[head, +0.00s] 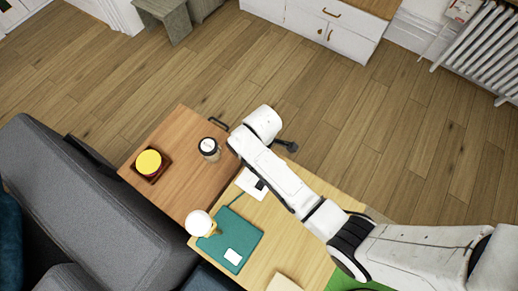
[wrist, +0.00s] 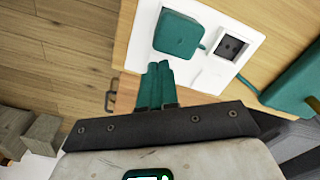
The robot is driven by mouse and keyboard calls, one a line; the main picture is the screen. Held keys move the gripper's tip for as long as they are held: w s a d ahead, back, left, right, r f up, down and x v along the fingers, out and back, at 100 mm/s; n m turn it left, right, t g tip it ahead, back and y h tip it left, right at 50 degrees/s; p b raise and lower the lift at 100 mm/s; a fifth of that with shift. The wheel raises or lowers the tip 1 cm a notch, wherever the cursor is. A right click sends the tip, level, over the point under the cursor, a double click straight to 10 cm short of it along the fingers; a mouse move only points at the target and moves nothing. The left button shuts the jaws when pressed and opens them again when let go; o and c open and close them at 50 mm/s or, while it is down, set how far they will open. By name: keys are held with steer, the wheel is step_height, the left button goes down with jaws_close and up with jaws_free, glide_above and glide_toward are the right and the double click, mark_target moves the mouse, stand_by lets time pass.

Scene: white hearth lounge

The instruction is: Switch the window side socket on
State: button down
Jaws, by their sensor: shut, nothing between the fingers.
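A white socket panel (wrist: 208,62) lies on the light wood table in the wrist view. A teal plug block (wrist: 178,36) with a cord sits on its left socket; the right socket (wrist: 232,47) is empty and dark. Small white switch areas show at the panel's near edge; their position is too small to tell. In the head view part of the panel (head: 250,182) shows beside my arm. In the head view my arm hides the fingers.
A grey sofa (head: 75,205) stands left.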

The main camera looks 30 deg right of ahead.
steer(key=shift+f+b, duration=0.6)
steer(key=shift+f, duration=0.3)
stand_by(0.7)
step_height(320, 180, up, 7)
steer(key=p, duration=0.7)
steer(key=shift+r+p, duration=0.1)
steer(key=shift+p, duration=0.2)
stand_by(0.5)
